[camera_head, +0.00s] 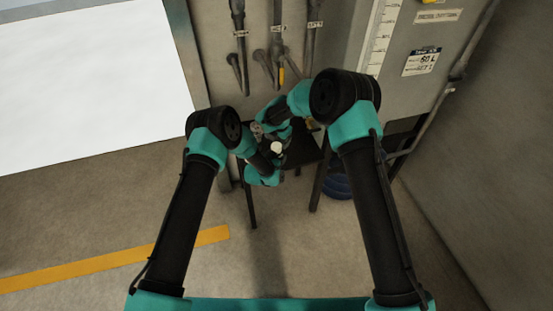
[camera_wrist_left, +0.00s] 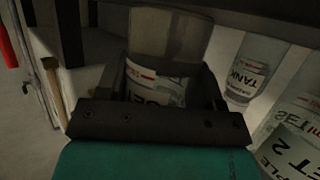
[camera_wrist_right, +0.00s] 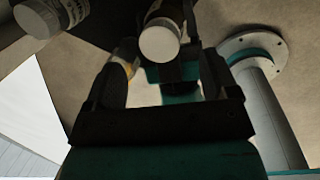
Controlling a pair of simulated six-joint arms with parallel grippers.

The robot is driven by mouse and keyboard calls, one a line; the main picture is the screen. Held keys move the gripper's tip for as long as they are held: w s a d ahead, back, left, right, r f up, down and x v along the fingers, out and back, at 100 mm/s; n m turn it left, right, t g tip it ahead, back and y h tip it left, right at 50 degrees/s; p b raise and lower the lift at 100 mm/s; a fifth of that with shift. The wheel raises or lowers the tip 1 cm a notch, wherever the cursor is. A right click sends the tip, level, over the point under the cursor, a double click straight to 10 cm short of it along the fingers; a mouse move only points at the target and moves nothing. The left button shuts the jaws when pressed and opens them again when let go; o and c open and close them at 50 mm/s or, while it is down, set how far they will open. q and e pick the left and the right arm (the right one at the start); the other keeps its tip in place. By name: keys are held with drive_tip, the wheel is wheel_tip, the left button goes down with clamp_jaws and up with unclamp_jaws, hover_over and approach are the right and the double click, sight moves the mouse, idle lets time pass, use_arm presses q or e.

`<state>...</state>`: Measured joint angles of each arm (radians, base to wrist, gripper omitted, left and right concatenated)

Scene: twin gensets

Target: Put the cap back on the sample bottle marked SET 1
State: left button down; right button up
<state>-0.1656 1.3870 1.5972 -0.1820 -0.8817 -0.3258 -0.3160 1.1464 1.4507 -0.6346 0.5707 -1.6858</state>
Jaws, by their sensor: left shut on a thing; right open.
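My left gripper (camera_wrist_left: 163,82) is shut on a clear sample bottle (camera_wrist_left: 168,38) with a white and red label in the left wrist view. Its fingers hide most of the label, so I cannot read the set number, and its top is out of that view. My right gripper (camera_wrist_right: 165,65) is open. In the right wrist view, a bottle with a white round top (camera_wrist_right: 160,42) shows beyond and between its fingers, with my left gripper behind. I cannot tell whether that white top is a loose cap. In the head view a white round top (camera_head: 277,148) shows between the two grippers.
Another white-topped bottle (camera_wrist_right: 45,15) is close by. A small dark table (camera_head: 303,152) stands below the grippers.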

sight(277, 146)
drive_tip(key=shift+w+a+f, duration=0.1)
drive_tip(key=shift+w+f, duration=0.05)
drive_tip(key=shift+f, duration=0.85)
drive_tip(key=shift+w+a+f, duration=0.1)
drive_tip(key=shift+w+f, duration=0.05)
drive_tip(key=shift+f, duration=0.85)
drive_tip(key=c, duration=1.1)
drive_tip(key=o, duration=1)
drive_tip(key=shift+c, duration=0.2)
drive_tip(key=shift+r, duration=0.15)
drive_tip(key=shift+r, duration=2.15)
drive_tip(key=shift+o, duration=0.4)
